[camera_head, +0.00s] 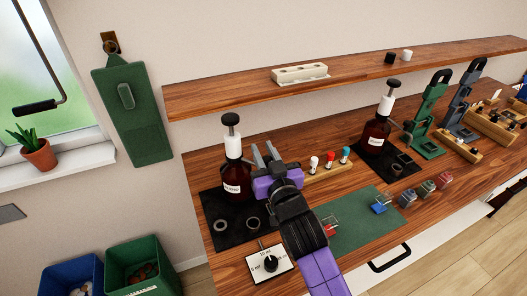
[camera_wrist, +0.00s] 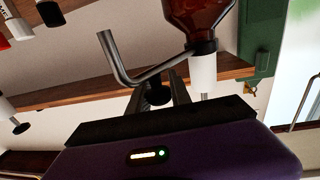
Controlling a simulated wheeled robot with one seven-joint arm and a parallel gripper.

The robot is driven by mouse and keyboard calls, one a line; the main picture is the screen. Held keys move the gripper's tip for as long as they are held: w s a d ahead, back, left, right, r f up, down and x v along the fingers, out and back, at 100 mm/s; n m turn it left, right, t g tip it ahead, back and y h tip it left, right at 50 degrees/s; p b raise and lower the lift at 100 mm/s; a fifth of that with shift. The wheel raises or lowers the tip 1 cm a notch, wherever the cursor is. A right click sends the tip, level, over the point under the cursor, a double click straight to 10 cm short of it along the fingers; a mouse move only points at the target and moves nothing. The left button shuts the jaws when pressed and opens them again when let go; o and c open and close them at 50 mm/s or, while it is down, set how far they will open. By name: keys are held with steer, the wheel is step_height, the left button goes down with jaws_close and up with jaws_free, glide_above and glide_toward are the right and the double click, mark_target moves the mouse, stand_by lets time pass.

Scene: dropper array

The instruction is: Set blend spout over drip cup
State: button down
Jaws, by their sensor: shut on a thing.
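A brown bottle (camera_head: 232,178) with a white collar (camera_head: 233,147) and black knob stands upright on a black mat (camera_head: 211,205); its label is too small to read surely. In the wrist view, which is upside down, a bent metal spout (camera_wrist: 122,68) runs from near the white collar (camera_wrist: 203,72) past my fingers. My gripper (camera_head: 266,153) is just right of the bottle's collar, shut on the spout, which also shows between the fingers (camera_wrist: 162,88). Two small round cups (camera_head: 224,226) (camera_head: 252,222) sit on the mat; I cannot tell which is the drip cup.
A second bottle (camera_head: 375,138) stands on another mat to the right. A wooden rack (camera_head: 327,172) with coloured-cap droppers is close right of my gripper. A dial box (camera_head: 270,263) sits at the front. A wooden shelf (camera_head: 350,70) hangs above. The green mat (camera_head: 355,225) is partly clear.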

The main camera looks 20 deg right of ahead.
steer(key=shift+s+a+f+h+b, duration=0.1)
steer(key=shift+f+h+b, duration=0.15)
steer(key=shift+b, duration=0.4)
steer(key=shift+s+a+r+m+g+h+b, duration=0.1)
steer(key=shift+s+a+m+g+h+b, duration=0.55)
steer(key=shift+m+h+b, duration=1.4)
steer(key=shift+s+a+r+m+g+h+b, duration=0.2)
steer(key=shift+a+m+g+h+b, duration=0.75)
steer(key=shift+b, duration=2.05)
steer(key=shift+s+a+f+m+g+h+b, duration=0.1)
steer(key=shift+s+a+m+g+h+b, duration=0.65)
steer(key=shift+h+b, duration=1.65)
steer(key=shift+w+d+m+g, duration=0.15)
steer(key=shift+d+m+g, duration=0.1)
steer(key=c, duration=1.2)
jaws_free()
steer(key=shift+c, duration=0.2)
